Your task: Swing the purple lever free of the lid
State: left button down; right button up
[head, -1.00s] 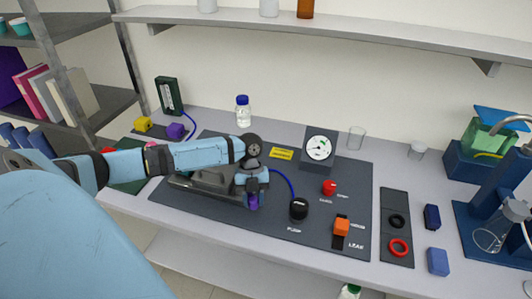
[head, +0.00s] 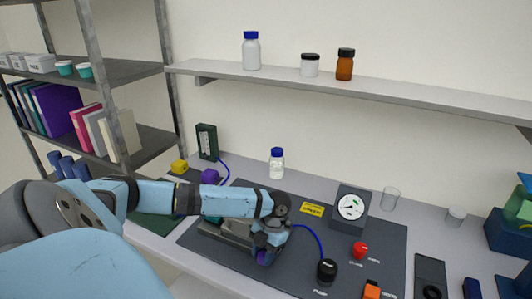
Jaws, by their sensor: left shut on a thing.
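The purple lever (head: 264,258) shows as a small purple patch at the front right of the grey metal rig. The rig's lid (head: 222,234) lies mostly hidden under my left forearm and wrist. My left gripper (head: 265,246) points down at the lever and is shut on it; its fingers cover most of it. I cannot tell whether the lever still overlaps the lid. My right gripper is not in view.
A gauge (head: 350,206), red knob (head: 360,250), black pump knob (head: 327,271) and orange switch (head: 371,290) stand right of the rig. A blue tube (head: 312,237) runs to the pump knob. A blue-capped bottle (head: 277,164) stands behind. A shelf (head: 350,94) hangs above.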

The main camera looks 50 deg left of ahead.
pick_arm(q)
jog(key=shift+a+r, duration=0.1)
dwell(0.4)
jog(key=c, duration=0.8)
grip_release()
jog(key=shift+o, duration=0.2)
jog(key=d+b+v, duration=0.1)
jog(key=b+v, duration=0.1)
jog(key=v, duration=1.1)
jog(key=shift+a+r, duration=0.45)
